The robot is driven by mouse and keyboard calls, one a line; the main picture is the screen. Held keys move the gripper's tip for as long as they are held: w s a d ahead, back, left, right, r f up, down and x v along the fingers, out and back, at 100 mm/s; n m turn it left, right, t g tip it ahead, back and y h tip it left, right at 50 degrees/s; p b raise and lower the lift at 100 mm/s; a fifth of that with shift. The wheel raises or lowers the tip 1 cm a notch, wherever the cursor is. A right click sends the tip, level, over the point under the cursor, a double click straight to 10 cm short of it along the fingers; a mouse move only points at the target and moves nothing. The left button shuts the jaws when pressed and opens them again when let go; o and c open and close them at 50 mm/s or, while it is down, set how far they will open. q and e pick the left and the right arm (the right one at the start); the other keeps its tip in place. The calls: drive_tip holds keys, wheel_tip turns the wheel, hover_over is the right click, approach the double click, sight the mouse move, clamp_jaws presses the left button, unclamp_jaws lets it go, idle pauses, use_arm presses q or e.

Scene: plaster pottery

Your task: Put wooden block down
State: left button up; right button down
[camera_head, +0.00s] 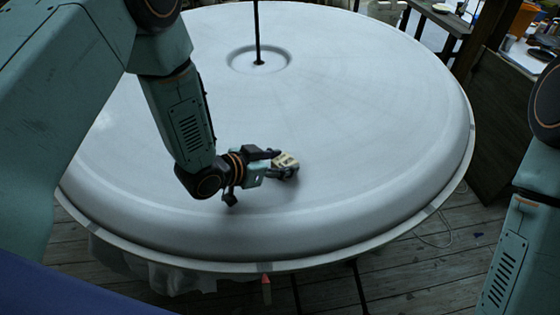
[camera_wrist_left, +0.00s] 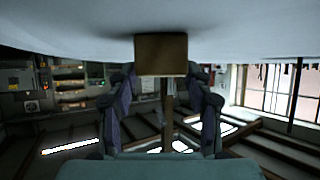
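A soft shadow lies on the white surface right beside the block. The block is at or very close to the surface; I cannot tell whether it touches. My right gripper is not in view.
A thin dark rod (camera_head: 257,35) stands in a ringed hollow at the middle of the white surface. The surface around the block is clear. Wooden deck boards (camera_head: 420,270) lie below its rim. A cluttered table (camera_head: 530,55) is at the far right.

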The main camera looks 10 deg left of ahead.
use_arm(q)
drive_tip(key=o, duration=0.3)
drive_tip(key=shift+s+d+r, duration=0.15)
drive_tip(key=shift+s, duration=0.05)
drive_tip(key=shift+w, duration=0.2)
drive_tip(key=shift+s+a+r, duration=0.1)
drive_tip(key=shift+s+a, duration=0.1)
drive_tip(key=shift+a, duration=0.15)
drive_tip(key=v, duration=0.9)
drive_tip(key=shift+s+a+r+p, duration=0.1)
drive_tip(key=shift+s+p, duration=0.15)
drive_tip(key=shift+p, duration=0.05)
drive_tip(key=shift+v, duration=1)
drive_tip(key=shift+s, duration=0.1)
